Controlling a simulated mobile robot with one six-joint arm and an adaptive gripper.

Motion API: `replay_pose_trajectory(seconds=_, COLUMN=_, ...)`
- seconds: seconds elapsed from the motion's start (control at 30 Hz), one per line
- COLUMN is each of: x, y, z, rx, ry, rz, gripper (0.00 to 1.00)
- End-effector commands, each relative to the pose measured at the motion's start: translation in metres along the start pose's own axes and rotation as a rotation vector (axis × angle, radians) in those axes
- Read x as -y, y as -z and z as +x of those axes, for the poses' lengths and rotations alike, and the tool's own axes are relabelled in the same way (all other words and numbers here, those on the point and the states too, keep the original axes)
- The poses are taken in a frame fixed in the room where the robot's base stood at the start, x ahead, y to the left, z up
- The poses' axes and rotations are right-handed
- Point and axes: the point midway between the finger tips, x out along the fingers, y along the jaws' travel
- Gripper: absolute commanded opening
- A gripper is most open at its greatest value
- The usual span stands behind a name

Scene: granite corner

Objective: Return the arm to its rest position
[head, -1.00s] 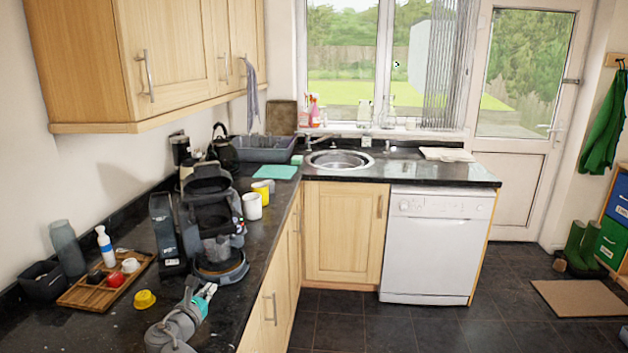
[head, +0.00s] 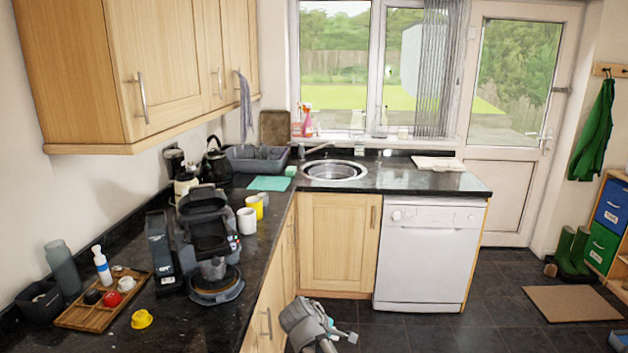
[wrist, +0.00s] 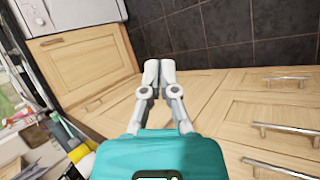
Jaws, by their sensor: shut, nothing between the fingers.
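My gripper (head: 350,336) is low in the head view, in front of the lower cabinets and above the dark floor, clear of the counter edge. In the wrist view my gripper (wrist: 158,72) shows its two grey fingers together, with nothing between them. Behind the fingers are wooden cabinet doors (wrist: 82,62) and dark floor tiles (wrist: 225,35). Part of my arm is cut off by the bottom edge of the head view.
The black counter (head: 225,318) on the left holds a coffee machine (head: 208,245), a wooden tray (head: 85,315), a yellow capsule (head: 142,319) and mugs (head: 247,221). A white dishwasher (head: 428,260) stands at the back. The floor (head: 450,328) to the right is open.

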Motion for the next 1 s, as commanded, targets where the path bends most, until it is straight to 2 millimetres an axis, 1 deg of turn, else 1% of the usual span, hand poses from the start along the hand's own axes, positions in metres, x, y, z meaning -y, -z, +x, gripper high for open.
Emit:
replay_pose_trajectory(seconds=0.03, x=0.001, y=-0.016, z=0.003, rx=0.005, ry=0.044, rz=0.069, gripper=0.0)
replay_pose_trajectory(seconds=0.2, x=0.01, y=-0.055, z=0.014, rx=0.022, ry=0.202, rz=0.308, gripper=0.0)
replay_pose_trajectory(seconds=0.4, x=0.023, y=-0.096, z=0.019, rx=0.056, ry=0.382, rz=0.587, gripper=0.0)
replay_pose_trajectory(seconds=0.6, x=0.035, y=-0.13, z=0.015, rx=0.101, ry=0.554, rz=0.847, gripper=0.0)
replay_pose_trajectory(seconds=0.7, x=0.04, y=-0.141, z=0.013, rx=0.121, ry=0.622, rz=0.946, gripper=0.0)
replay_pose_trajectory(seconds=0.8, x=0.043, y=-0.148, z=0.011, rx=0.135, ry=0.669, rz=1.013, gripper=0.0)
replay_pose_trajectory(seconds=1.0, x=0.045, y=-0.153, z=0.009, rx=0.148, ry=0.707, rz=1.065, gripper=0.0)
